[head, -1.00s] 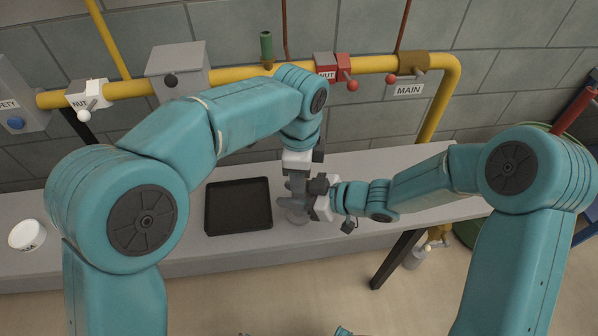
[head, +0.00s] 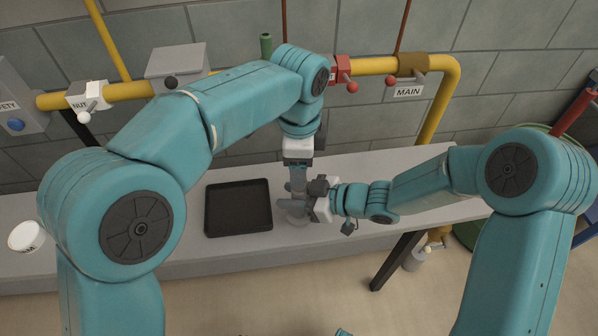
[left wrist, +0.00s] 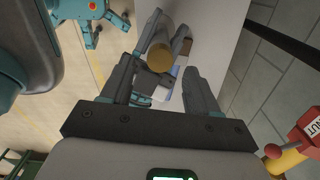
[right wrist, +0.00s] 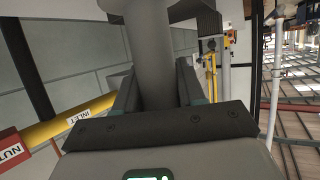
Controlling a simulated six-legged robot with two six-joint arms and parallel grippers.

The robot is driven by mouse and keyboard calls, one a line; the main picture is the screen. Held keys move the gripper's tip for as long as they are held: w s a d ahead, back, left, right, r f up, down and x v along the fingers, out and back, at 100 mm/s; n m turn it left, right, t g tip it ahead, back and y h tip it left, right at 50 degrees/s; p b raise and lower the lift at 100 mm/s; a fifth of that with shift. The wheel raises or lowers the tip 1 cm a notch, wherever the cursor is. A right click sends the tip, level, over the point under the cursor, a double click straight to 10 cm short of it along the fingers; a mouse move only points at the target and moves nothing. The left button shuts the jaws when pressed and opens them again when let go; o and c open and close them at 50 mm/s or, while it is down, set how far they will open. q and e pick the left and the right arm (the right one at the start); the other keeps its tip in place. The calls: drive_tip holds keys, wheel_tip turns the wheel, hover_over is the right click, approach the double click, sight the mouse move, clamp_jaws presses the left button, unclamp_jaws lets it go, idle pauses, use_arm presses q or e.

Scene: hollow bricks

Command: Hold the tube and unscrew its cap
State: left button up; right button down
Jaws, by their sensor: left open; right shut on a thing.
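The grey tube (right wrist: 152,45) stands upright on the bench, and my right gripper (head: 313,190) is shut around it from the right. In the left wrist view a round, yellowish-brown end (left wrist: 160,56) faces the camera; it looks like the cap at the tube's top. My left gripper (head: 298,168) points down above the tube, with its fingers open and apart on either side of that end. In the head view the cap is hard to make out behind my left gripper. I cannot tell how far the cap is turned.
A black tray (head: 238,232) lies on the grey bench (head: 370,165) just left of the tube. A white round container (head: 27,237) sits at the far left. A yellow pipe with valves (head: 372,66) runs along the wall behind. Bench right of my right gripper is free.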

use_arm(q)
drive_tip(key=shift+r, duration=0.55)
drive_tip(key=shift+c, duration=0.4)
drive_tip(key=shift+s+a+r+m, duration=0.1)
drive_tip(key=shift+r+m, duration=0.05)
drive_tip(key=shift+m, duration=1.05)
drive_tip(key=shift+a+r+m, duration=0.1)
drive_tip(key=shift+r+m, duration=0.15)
drive_tip(key=shift+m, duration=0.45)
drive_tip(key=r+m, duration=0.1)
drive_tip(key=m, duration=0.1)
drive_tip(key=shift+r+m, duration=0.6)
drive_tip(key=f, duration=0.7)
drive_tip(key=shift+d+f, duration=0.2)
drive_tip(key=shift+f, duration=0.1)
